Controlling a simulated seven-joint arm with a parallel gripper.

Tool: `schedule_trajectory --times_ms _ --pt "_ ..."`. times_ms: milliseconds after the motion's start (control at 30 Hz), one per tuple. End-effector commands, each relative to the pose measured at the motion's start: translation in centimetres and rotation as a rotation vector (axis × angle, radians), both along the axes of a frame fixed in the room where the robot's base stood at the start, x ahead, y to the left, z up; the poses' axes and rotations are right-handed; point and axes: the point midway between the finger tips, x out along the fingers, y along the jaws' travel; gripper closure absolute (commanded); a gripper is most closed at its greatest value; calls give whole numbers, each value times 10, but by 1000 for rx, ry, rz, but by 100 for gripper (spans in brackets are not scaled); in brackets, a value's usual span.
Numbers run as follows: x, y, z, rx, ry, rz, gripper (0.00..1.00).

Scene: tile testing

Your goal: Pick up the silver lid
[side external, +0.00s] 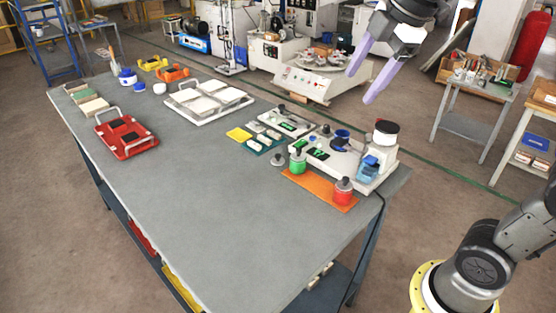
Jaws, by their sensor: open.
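A small grey, silver-looking lid (278,160) with a knob sits on the grey table, just left of a green bottle (298,164). It is small in the picture, and I cannot be sure of its exact shape. My gripper (359,86) has two pale purple fingers, spread apart and empty. It hangs high at the upper right, well above the table and apart from the lid. The green bottle and a red bottle (343,192) both have dark grey tops and stand on an orange mat (320,187).
A white instrument (375,172) stands behind the bottles. A teal mat (262,146) with white pieces and a yellow square (239,134) lie left of the lid. A red tray (127,137) and a white tray (208,102) are farther left. The table's front is clear.

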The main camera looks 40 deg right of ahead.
Motion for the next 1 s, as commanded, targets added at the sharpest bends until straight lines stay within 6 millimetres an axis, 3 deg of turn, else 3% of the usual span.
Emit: schedule_trajectory --times_ms 33,233,467,667,800,1000 --pt "22 -3 4 -26 20 56 30" --pt "95 -14 7 -112 88 267 30" --pt "175 -30 -22 -164 173 451 30" --pt "236 -48 -76 -168 251 539 30" --pt "268 -60 -125 -146 304 536 30" --pt "284 -71 -186 -111 382 528 30"
